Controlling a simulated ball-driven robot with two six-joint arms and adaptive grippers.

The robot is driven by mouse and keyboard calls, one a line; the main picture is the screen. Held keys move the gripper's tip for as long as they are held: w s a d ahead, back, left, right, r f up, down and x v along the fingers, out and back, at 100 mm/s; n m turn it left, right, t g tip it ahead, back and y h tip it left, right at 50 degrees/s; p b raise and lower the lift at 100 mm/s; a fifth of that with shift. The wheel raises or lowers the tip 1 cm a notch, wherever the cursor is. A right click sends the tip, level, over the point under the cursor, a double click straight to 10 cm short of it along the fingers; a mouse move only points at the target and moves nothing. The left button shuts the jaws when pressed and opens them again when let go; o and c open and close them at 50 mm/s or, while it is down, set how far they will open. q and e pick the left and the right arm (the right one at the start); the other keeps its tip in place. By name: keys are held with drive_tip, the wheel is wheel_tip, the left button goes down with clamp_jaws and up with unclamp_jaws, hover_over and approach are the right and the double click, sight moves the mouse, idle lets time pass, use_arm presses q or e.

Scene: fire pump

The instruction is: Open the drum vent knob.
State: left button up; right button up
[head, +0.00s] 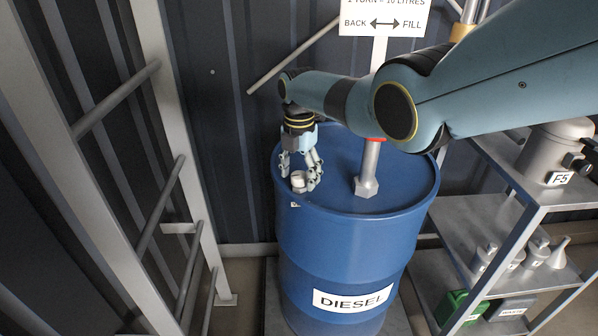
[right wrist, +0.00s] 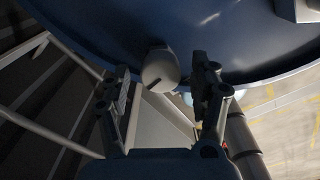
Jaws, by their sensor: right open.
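The drum vent knob (head: 298,180) is a small pale cylinder on top of the blue diesel drum (head: 345,240), close to its left rim. My right gripper (head: 300,182) points down at the knob, with its fingers open on either side of it. In the right wrist view the knob (right wrist: 160,70) is a light round cap with a dark slot, in the gap between the two open fingers (right wrist: 166,95). The fingers look apart from the knob. My left gripper is in neither view.
A grey pipe (head: 369,165) rises from the drum top right of my gripper. A metal ladder (head: 165,190) stands at the left. A shelf (head: 490,215) with a grey container (head: 553,148), funnels and cans stands at the right. A sign (head: 384,18) hangs behind.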

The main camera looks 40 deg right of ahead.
sight(299, 176)
drive_tip(key=shift+r, duration=0.1)
wheel_tip(299, 176, up, 12)
idle(0.4)
drive_tip(key=shift+f, duration=0.2)
